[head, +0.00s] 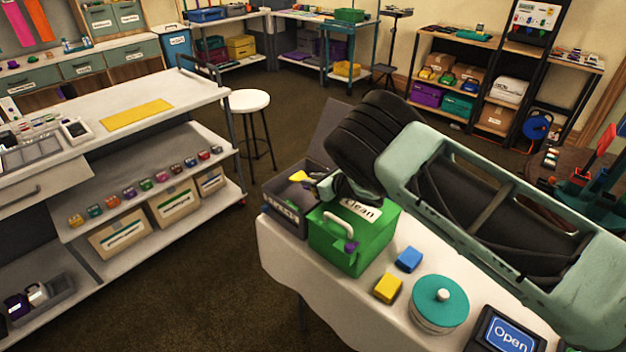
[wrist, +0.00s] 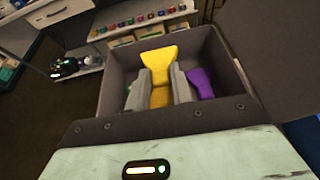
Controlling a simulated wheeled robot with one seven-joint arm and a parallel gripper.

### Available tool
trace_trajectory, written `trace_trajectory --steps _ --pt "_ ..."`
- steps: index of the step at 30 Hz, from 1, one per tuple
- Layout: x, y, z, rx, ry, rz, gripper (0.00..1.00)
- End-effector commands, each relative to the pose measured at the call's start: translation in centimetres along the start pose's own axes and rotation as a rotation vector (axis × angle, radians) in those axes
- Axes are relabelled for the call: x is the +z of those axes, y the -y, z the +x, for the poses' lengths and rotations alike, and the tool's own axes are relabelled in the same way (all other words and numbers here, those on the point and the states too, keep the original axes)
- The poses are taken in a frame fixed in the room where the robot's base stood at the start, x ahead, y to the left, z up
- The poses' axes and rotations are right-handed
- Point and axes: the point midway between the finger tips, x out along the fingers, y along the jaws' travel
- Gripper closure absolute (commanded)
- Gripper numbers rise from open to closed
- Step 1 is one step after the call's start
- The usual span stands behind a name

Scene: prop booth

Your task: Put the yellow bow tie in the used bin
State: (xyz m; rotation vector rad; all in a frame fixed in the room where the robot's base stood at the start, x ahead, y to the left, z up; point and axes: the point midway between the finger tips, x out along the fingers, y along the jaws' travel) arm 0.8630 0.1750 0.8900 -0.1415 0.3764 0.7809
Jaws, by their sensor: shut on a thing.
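The yellow bow tie (head: 298,176) is held by my gripper (head: 313,182) over the open dark grey bin (head: 284,218). In the wrist view my gripper (wrist: 161,88) is shut on the yellow bow tie (wrist: 158,58), with the bin's walls (wrist: 222,60) around it. I cannot tell how far the fingers reach below the rim. A purple thing (wrist: 200,83), perhaps another bow tie, shows in the bin right of the fingers. The bin's label in the head view is too small to read surely.
A green bin (head: 345,243) labelled "Clean" stands beside the grey bin, under my arm. A blue block (head: 409,259), a yellow block (head: 388,288), a teal round lidded box (head: 440,302) and an "Open" sign (head: 508,336) share the table. The grey bin's raised lid (head: 322,132) stands behind it.

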Motion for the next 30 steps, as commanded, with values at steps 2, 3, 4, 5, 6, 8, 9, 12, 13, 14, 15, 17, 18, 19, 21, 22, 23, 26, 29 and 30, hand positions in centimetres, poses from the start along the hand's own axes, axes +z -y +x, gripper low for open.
trace_trajectory --steps 2,3,4,5,6,8,9,12,13,14,15,17,18,19,21,22,23,26,29,30 --pt "-0.2 0.0 0.1 0.000 0.000 0.000 1.00" --pt "-0.3 0.0 0.1 0.000 0.000 0.000 1.00" --pt "-0.4 0.0 0.2 0.000 0.000 0.000 1.00" --pt "-0.5 0.0 0.2 0.000 0.000 0.000 1.00" --pt "-0.6 0.0 0.2 0.000 0.000 0.000 1.00" --pt "-0.7 0.0 0.3 0.000 -0.001 0.001 1.00" --pt "-0.8 0.0 0.3 0.000 -0.001 0.001 1.00" --pt "-1.1 0.0 0.4 0.000 -0.002 0.001 1.00" --pt "-1.2 0.0 0.5 0.000 -0.003 0.002 1.00" --pt "-1.4 -0.1 0.5 0.000 -0.004 0.002 1.00" --pt "-1.5 -0.1 0.5 0.000 -0.005 0.002 1.00" --pt "-1.6 -0.1 0.5 0.000 -0.006 0.003 1.00" --pt "-1.6 -0.1 0.5 0.000 -0.007 0.003 1.00" --pt "-1.7 -0.1 0.5 0.000 -0.008 0.003 1.00" --pt "-1.8 -0.1 0.5 0.000 -0.011 0.004 0.58" --pt "-1.9 -0.1 0.5 0.000 -0.011 0.004 0.56" --pt "-1.9 -0.1 0.5 0.000 -0.012 0.004 0.56" --pt "-2.0 -0.2 0.5 0.001 -0.013 0.005 0.56" --pt "-2.0 -0.2 0.5 0.001 -0.014 0.006 0.56" --pt "-2.0 -0.2 0.5 0.001 -0.015 0.006 0.56"
